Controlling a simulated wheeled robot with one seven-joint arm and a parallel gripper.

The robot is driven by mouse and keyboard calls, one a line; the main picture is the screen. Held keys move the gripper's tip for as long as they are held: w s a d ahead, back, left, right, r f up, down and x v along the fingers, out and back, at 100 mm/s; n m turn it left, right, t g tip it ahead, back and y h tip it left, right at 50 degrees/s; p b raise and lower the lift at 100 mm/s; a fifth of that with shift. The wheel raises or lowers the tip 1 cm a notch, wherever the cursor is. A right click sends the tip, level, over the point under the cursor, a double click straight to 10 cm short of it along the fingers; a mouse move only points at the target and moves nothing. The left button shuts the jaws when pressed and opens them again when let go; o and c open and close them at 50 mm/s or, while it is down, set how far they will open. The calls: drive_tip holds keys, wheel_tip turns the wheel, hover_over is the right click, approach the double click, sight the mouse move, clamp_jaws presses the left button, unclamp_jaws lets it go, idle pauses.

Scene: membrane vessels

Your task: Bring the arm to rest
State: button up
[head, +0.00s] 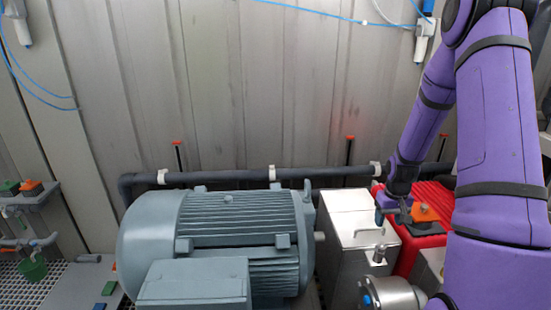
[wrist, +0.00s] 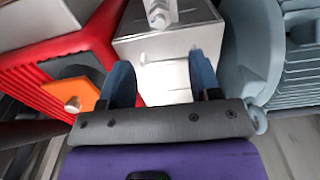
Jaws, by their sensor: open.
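My arm, in purple covers, comes in from the right side of the head view and bends down at the wall. My gripper (head: 390,215) hangs near the silver box (head: 345,245) and the red ribbed case (head: 415,245). In the wrist view my gripper (wrist: 162,82) shows its two blue fingers spread apart with nothing between them. The silver box (wrist: 175,48) lies beyond the fingertips, and the red case (wrist: 75,75) is to the left. I cannot tell whether the fingers touch anything.
A large grey motor (head: 220,235) stands left of the silver box. An orange part (head: 424,212) sits at the red case. A dark pipe (head: 225,177) runs along the wall behind.

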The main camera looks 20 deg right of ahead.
drive_tip(key=s+a+r+t, duration=0.1)
drive_tip(key=a+r, duration=0.4)
drive_tip(key=r, duration=0.3)
drive_tip(key=s+a+r+n+t+h, duration=0.1)
drive_tip(key=a+r, duration=0.3)
drive_tip(key=r, duration=0.4)
drive_tip(key=s+a+r, duration=0.1)
drive_tip(key=a+r, duration=0.4)
drive_tip(key=r, duration=0.3)
drive_tip(key=s+a+r+n+t, duration=0.1)
drive_tip(key=s+a+r, duration=0.4)
drive_tip(key=s, duration=0.3)
drive_tip(key=s+a+r+n+t+y, duration=0.1)
drive_tip(key=s+a+r+t, duration=0.1)
drive_tip(key=s+a+r, duration=0.3)
drive_tip(key=s, duration=0.4)
drive_tip(key=shift+s+a+r, duration=0.15)
drive_tip(key=shift+a+r, duration=0.15)
drive_tip(key=shift+a, duration=0.1)
